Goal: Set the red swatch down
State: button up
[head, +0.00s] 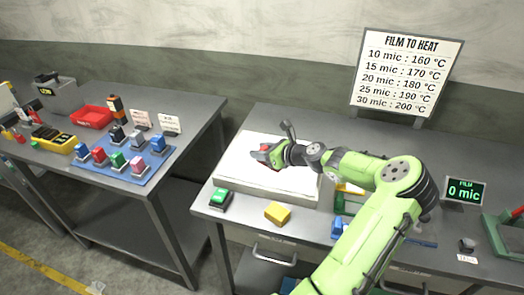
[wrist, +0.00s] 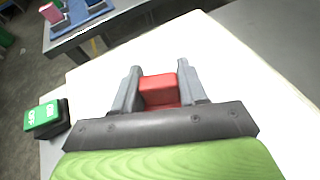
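The red swatch (wrist: 158,88) is a small red block between the two grey fingers of my gripper (wrist: 159,84) in the wrist view. Both fingers lie against its sides, so the gripper looks shut on it. In the head view, the red swatch (head: 264,148) shows partly at my gripper (head: 268,155), over the white slab (head: 243,180) on the near table. The fingers hide part of it. I cannot tell whether it touches the white surface or hangs just above.
On the left table, a blue mat (head: 128,178) carries several coloured blocks near a red tray (head: 92,117).

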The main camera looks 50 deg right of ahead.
jog(key=o, duration=0.5)
jog(key=shift+c, duration=0.2)
